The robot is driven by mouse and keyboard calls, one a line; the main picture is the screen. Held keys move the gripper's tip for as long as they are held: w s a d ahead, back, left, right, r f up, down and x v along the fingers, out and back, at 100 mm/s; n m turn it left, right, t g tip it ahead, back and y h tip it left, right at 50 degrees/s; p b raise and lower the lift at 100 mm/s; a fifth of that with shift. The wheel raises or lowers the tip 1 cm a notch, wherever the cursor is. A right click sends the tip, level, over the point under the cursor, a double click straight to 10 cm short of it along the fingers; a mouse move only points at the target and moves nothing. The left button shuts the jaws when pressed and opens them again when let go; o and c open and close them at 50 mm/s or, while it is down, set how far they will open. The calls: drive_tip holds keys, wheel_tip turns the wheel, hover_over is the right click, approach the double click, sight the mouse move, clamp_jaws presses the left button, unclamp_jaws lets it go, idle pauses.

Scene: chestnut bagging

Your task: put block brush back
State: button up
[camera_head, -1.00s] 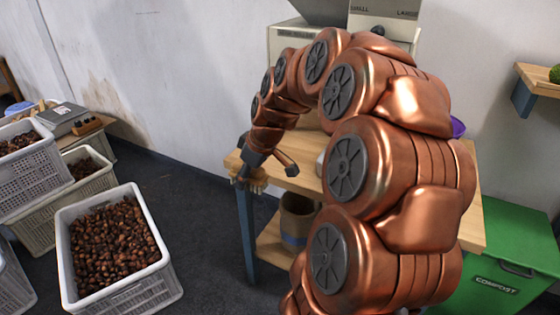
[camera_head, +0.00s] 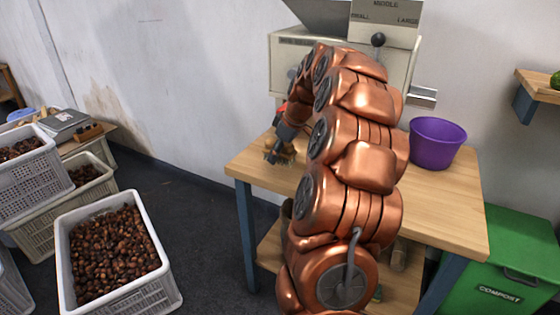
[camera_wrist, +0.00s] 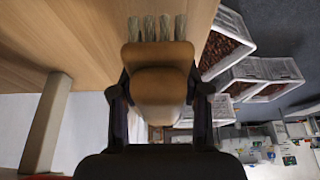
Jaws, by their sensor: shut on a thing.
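My gripper (camera_head: 283,144) is over the left part of the wooden table (camera_head: 250,172), beside the sorting machine. In the wrist view my gripper (camera_wrist: 158,92) is shut on the block brush (camera_wrist: 158,55), a tan wooden block with several pale bristle tufts at its far end. The tufts point toward the wooden tabletop (camera_wrist: 60,30). I cannot tell whether they touch it. In the head view the brush (camera_head: 279,158) is small and partly hidden by the gripper.
The sorting machine (camera_head: 290,60) with a lever stands at the table's back. A purple bowl (camera_head: 436,143) sits at the right. A green compost bin (camera_head: 510,255) is right of the table. A crate of chestnuts (camera_head: 150,290) stands on the floor at left.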

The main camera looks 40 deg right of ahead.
sight(280, 168)
drive_tip(key=shift+w+d, duration=0.15)
drive_tip(key=shift+d, duration=0.45)
drive_tip(key=shift+d+f, duration=0.1)
drive_tip(key=shift+f, duration=1.65)
drive_tip(key=shift+f+b, duration=0.2)
drive_tip(key=shift+b, duration=0.15)
drive_tip(key=o, duration=1.1)
drive_tip(key=shift+r, duration=0.45)
drive_tip(key=p+v, duration=0.1)
drive_tip(key=v, duration=1)
drive_tip(key=shift+r, duration=0.2)
